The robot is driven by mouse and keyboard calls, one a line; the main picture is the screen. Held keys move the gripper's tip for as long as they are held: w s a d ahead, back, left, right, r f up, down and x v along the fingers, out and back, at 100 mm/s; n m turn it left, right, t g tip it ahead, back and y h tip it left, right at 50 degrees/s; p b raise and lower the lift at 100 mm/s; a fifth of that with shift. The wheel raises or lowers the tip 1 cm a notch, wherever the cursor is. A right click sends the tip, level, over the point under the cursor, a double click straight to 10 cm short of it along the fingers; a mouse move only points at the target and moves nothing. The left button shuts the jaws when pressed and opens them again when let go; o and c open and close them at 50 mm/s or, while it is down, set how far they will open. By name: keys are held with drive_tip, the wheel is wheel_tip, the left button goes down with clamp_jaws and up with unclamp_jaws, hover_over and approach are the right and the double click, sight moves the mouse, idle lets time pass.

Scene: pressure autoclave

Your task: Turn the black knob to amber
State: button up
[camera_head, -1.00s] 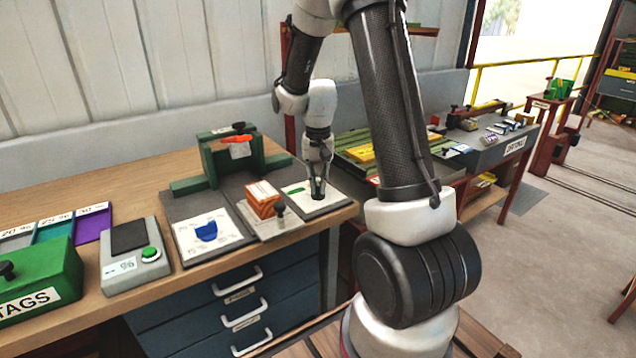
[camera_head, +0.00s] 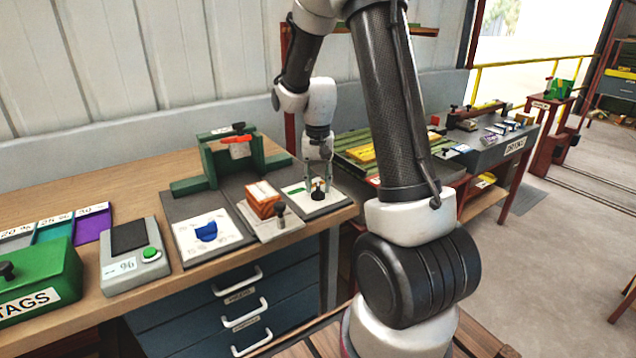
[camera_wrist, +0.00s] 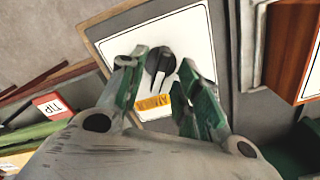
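The black knob (camera_head: 318,191) stands on a white panel (camera_head: 332,203) at the right end of the wooden bench. In the wrist view the black knob (camera_wrist: 158,60) has a white pointer line that points at the orange AMBER label (camera_wrist: 151,104). My gripper (camera_head: 317,181) is just above the knob. In the wrist view its green-padded fingers (camera_wrist: 160,72) are spread, one on each side of the knob, with a gap to it on both sides. A green mark (camera_head: 297,190) shows on the panel in the head view.
Left of the panel, a small plate carries an orange-brown block (camera_head: 262,205) and a dark-knobbed post (camera_head: 280,211). A green stand (camera_head: 228,160) is behind. A grey box with a green button (camera_head: 151,253) is further left.

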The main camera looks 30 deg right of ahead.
sight(318, 185)
wheel_tip(318, 185, up, 12)
drive_tip(key=shift+f, duration=0.25)
idle(0.5)
drive_tip(key=s+a+r+n+t, duration=0.2)
drive_tip(key=s+r+n, duration=0.1)
drive_tip(key=s, duration=0.9)
drive_tip(key=s+a+r+n+t, duration=0.2)
drive_tip(key=s+a+r+n, duration=0.1)
drive_tip(key=s, duration=0.8)
drive_tip(key=shift+s+a+r+n, duration=0.2)
drive_tip(key=shift+s+r+n, duration=0.2)
drive_tip(key=shift+r, duration=0.5)
